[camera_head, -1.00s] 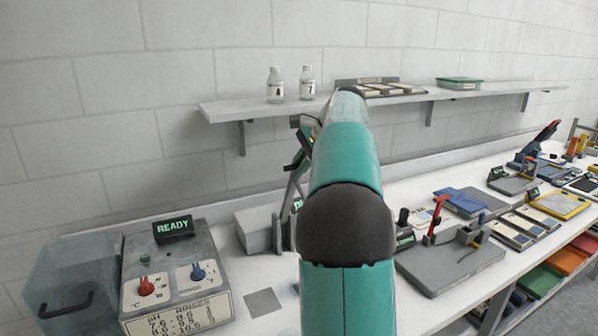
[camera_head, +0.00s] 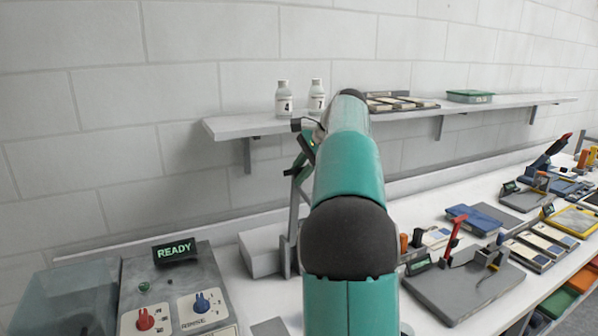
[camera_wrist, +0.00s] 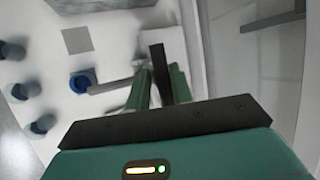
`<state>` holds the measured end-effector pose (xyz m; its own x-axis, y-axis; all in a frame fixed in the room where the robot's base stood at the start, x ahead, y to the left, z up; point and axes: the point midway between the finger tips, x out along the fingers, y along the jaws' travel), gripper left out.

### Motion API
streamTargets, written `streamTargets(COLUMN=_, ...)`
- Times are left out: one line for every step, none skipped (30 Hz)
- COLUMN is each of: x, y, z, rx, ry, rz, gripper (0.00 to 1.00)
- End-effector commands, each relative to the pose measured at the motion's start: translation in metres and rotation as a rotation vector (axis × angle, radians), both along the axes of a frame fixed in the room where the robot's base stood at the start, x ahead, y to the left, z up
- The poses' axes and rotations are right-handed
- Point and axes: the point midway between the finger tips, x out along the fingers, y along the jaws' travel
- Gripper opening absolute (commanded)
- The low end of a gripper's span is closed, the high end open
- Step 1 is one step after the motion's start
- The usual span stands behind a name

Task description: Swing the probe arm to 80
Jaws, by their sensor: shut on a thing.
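My gripper (camera_wrist: 160,88) is shut on a dark upright bar (camera_wrist: 157,62), which shows between its two green fingers in the wrist view. A pale grey arm (camera_wrist: 118,84), probably the probe arm, runs left from the fingers to a round blue piece (camera_wrist: 82,80). In the head view, a grey post (camera_head: 293,225) stands on the bench beside my arm. Green and dark parts, probably my gripper (camera_head: 304,155), show above it. My own arm hides much of this spot, and no angle scale is readable.
A shelf (camera_head: 235,126) with two bottles runs behind. A grey fixture with a red lever (camera_head: 452,238) stands right. Several round cups (camera_wrist: 20,91) show in the wrist view.

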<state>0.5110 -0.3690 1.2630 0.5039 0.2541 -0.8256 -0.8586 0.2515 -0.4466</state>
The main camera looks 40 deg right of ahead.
Motion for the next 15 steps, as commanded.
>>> streamTargets(x=0.0072, y=0.0016, z=0.0043, rx=-0.009, ry=-0.025, rz=0.000, gripper=0.00)
streamTargets(x=0.0072, y=0.0018, z=0.0045, rx=-0.008, ry=-0.025, rz=0.002, gripper=0.00)
streamTargets(x=0.0072, y=0.0021, z=0.0046, rx=-0.009, ry=-0.026, rz=0.002, gripper=0.00)
streamTargets(x=0.0071, y=0.0022, z=0.0048, rx=-0.009, ry=-0.026, rz=0.002, gripper=0.00)
streamTargets(x=0.0072, y=0.0023, z=0.0049, rx=-0.009, ry=-0.026, rz=0.003, gripper=0.00)
streamTargets(x=0.0073, y=0.0025, z=0.0051, rx=-0.009, ry=-0.026, rz=0.003, gripper=0.00)
streamTargets(x=0.0074, y=0.0026, z=0.0051, rx=-0.010, ry=-0.026, rz=0.004, gripper=0.00)
streamTargets(x=0.0075, y=0.0027, z=0.0052, rx=-0.010, ry=-0.027, rz=0.004, gripper=0.00)
streamTargets(x=0.0077, y=0.0028, z=0.0053, rx=-0.010, ry=-0.027, rz=0.005, gripper=0.00)
streamTargets(x=0.0079, y=0.0029, z=0.0053, rx=-0.010, ry=-0.027, rz=0.005, gripper=0.00)
streamTargets(x=0.0080, y=0.0029, z=0.0052, rx=-0.010, ry=-0.026, rz=0.005, gripper=0.00)
streamTargets(x=0.0083, y=0.0030, z=0.0052, rx=-0.010, ry=-0.026, rz=0.005, gripper=0.00)
streamTargets(x=0.0085, y=0.0031, z=0.0050, rx=-0.010, ry=-0.026, rz=0.005, gripper=0.26)
streamTargets(x=0.0086, y=0.0029, z=0.0051, rx=-0.010, ry=-0.026, rz=0.005, gripper=0.32)
streamTargets(x=0.0088, y=0.0028, z=0.0048, rx=-0.010, ry=-0.026, rz=0.005, gripper=0.36)
